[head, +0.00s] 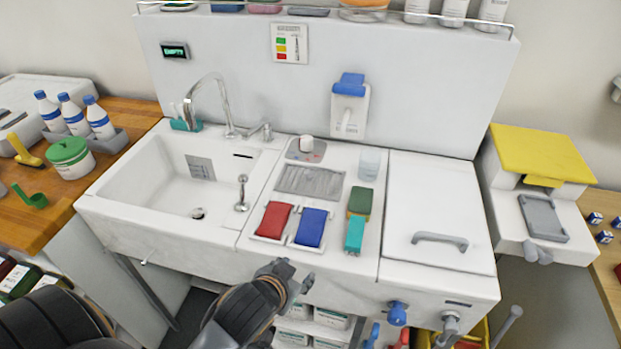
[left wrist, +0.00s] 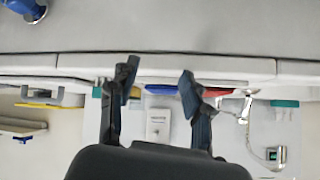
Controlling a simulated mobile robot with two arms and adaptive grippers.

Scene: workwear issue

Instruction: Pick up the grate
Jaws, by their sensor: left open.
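The likeliest grate is a grey, ribbed flat panel (head: 310,181) set in the counter top right of the sink, in the head view. A smaller grey square plate (head: 200,167) shows inside the sink against its far wall; I cannot tell if it is a grate. My left gripper (head: 286,273) is in front of the counter's front edge, nearer than the panel and apart from it. In the left wrist view its two fingers (left wrist: 160,82) are spread, with nothing between them. My right gripper is not in view.
A red pad (head: 273,219) and a blue pad (head: 311,227) lie between my left gripper and the panel. A green and teal brush (head: 357,220) and a clear cup (head: 369,163) stand to the right. The sink (head: 122,190) has a tall faucet (head: 226,105). A white lid (head: 435,200) covers the right side.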

